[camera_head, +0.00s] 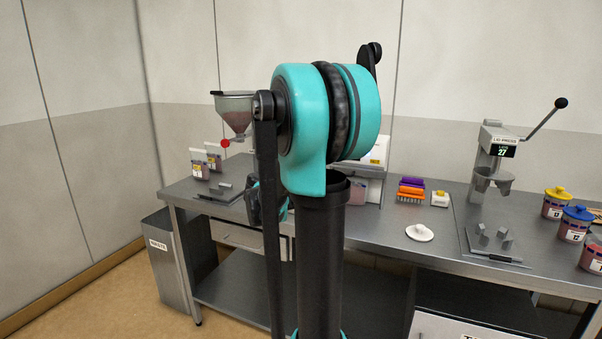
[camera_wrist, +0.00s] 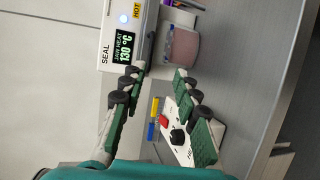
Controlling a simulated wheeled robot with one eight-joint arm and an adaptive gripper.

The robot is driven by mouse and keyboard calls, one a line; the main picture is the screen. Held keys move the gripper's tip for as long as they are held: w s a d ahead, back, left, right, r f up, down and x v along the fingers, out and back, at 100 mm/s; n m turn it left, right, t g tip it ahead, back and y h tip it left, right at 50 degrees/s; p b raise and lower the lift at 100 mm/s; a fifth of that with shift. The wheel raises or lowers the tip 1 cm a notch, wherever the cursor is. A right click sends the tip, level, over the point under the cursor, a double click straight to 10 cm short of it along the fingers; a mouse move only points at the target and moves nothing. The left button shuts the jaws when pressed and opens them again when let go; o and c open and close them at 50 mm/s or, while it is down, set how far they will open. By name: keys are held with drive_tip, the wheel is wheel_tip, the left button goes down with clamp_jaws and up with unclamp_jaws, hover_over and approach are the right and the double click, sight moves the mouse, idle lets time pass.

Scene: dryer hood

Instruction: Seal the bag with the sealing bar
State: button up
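The white sealer shows in the wrist view as a panel (camera_wrist: 122,25) marked SEAL, with a 130 °C display, a lit lamp and an orange HOT label. In the head view the sealer (camera_head: 374,152) is partly hidden behind my arm. A clear bag with pink contents (camera_wrist: 181,48) is beside the panel; in the head view the bag (camera_head: 357,193) is at the sealer's foot. My gripper (camera_wrist: 157,80) is open, its fingers wide apart with nothing held between them. The bag lies beyond the fingertips. Whether the fingers touch the sealer cannot be told.
A white control box (camera_wrist: 183,138) with a red button and black knob lies behind the right finger. Orange and purple racks (camera_head: 410,190) and a white dish (camera_head: 419,232) stand on the bench. A lever press (camera_head: 494,155) and jars (camera_head: 573,223) are farther right.

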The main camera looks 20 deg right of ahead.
drive_tip(key=shift+t+h, duration=0.3)
drive_tip(key=x, duration=0.5)
drive_tip(key=w+x, duration=0.1)
drive_tip(key=x, duration=1.1)
drive_tip(key=shift+w+a+r, duration=0.2)
drive_tip(key=shift+w+r, duration=0.15)
drive_tip(key=shift+c, duration=0.5)
clamp_jaws()
